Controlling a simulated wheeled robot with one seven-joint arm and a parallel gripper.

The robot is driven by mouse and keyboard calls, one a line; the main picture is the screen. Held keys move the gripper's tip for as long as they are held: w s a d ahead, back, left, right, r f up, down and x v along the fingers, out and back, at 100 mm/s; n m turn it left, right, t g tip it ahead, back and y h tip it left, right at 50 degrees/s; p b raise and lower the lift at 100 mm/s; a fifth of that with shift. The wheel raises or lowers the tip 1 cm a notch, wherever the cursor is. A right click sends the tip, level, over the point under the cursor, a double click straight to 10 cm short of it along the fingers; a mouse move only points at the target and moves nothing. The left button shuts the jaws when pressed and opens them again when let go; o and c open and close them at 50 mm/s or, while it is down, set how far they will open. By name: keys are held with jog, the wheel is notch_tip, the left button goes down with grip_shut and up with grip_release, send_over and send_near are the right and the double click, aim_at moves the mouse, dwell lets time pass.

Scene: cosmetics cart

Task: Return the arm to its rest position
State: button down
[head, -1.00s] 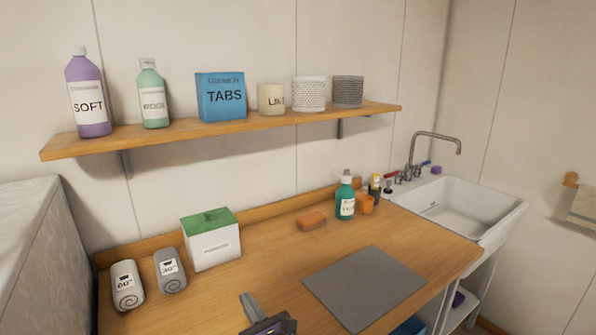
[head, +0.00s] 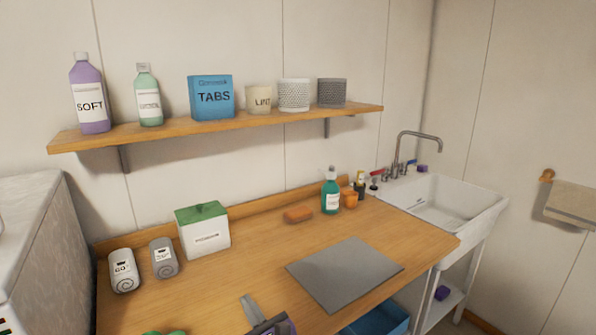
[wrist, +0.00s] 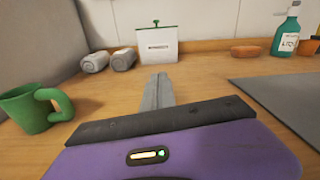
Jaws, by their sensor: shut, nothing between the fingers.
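My gripper (head: 250,308) shows at the bottom edge of the head view, over the front of the wooden counter (head: 230,275). In the wrist view its fingers (wrist: 159,88) are together with nothing between them. They point toward the white box with a green lid (wrist: 150,45) at the back of the counter and are apart from it. The rest of my arm is mostly out of view.
A green mug (wrist: 28,110) stands left of my gripper. Two rolled towels (head: 123,271) (head: 164,258) lie near the box. A grey mat (head: 345,273) lies to the right. A soap bottle (head: 331,196) and sponge (head: 298,215) stand behind it. A sink (head: 440,203) is at right.

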jog(key=shift+w+d+r+n, duration=0.1)
jog(key=shift+w+r+n, duration=0.05)
jog(key=shift+n, duration=0.25)
jog(key=r+n, duration=0.1)
jog(key=d+r+n+t, duration=0.1)
jog(key=r+n, duration=0.1)
jog(key=shift+d, duration=0.15)
jog(key=s+d+n, duration=0.1)
jog(key=s+d+n+h, duration=0.1)
jog(key=d+n, duration=0.1)
jog(key=shift+t, duration=0.4)
jog(key=s+d+f+n+t+h, duration=0.2)
jog(key=s+d+f+n+h, duration=0.2)
jog(key=s+d+n, duration=1.05)
jog(key=s+d+n+g+h, duration=0.1)
jog(key=s+d, duration=0.3)
jog(key=s, duration=0.8)
jog(key=s+d+r+n+g+h, duration=0.1)
jog(key=s+d+n+h, duration=0.1)
jog(key=s, duration=0.9)
jog(key=s+d+n+g+h, duration=0.1)
jog(key=s+d, duration=0.5)
jog(key=s, duration=0.6)
jog(key=shift+s+d+r+n+g+h, duration=0.25)
jog(key=shift+n+g, duration=0.35)
jog(key=shift+n, duration=0.65)
jog(key=shift+s+a, duration=0.1)
